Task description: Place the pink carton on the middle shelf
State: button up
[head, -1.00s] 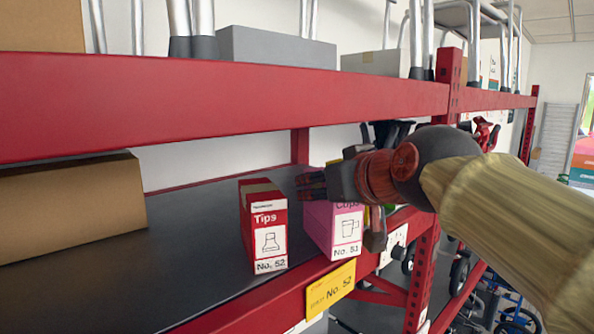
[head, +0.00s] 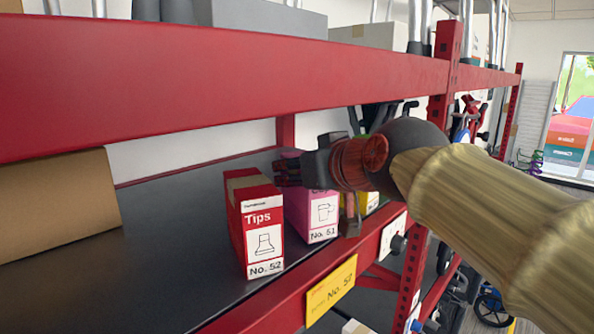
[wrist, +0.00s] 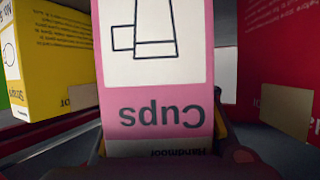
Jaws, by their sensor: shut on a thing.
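The pink carton (head: 322,214), marked Cups No. 51, is upright at the dark shelf (head: 150,235) between the red beams, just right of a red carton (head: 262,232) marked Tips No. 52. My gripper (head: 287,172) reaches in from the right and is shut on the pink carton near its top. The fingers partly cover its upper part. In the wrist view the pink carton (wrist: 158,90) fills the middle, its lettering upside down, between the fingers. I cannot tell whether its base touches the shelf.
A yellow carton (wrist: 52,55) stands on the other side of the pink one, with the red carton (wrist: 283,60) opposite. A brown box (head: 55,205) is at far left. A red beam (head: 220,75) crosses above. A yellow label (head: 331,291) hangs on the front beam. Bare shelf lies left of the red carton.

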jog(key=shift+w+d+f, duration=0.25)
jog(key=shift+w+f, duration=0.05)
jog(key=shift+w, duration=0.15)
jog(key=o, duration=1)
jog(key=shift+w+f, duration=0.1)
jog(key=shift+w, duration=0.15)
jog(key=shift+o, duration=1.3)
jog(key=shift+s+a, duration=0.25)
jog(key=shift+s, duration=0.15)
jog(key=shift+o, duration=0.7)
jog(key=shift+d, duration=0.1)
jog(key=shift+w, duration=0.2)
jog(key=shift+s+r, duration=0.1)
jog(key=shift+r, duration=0.1)
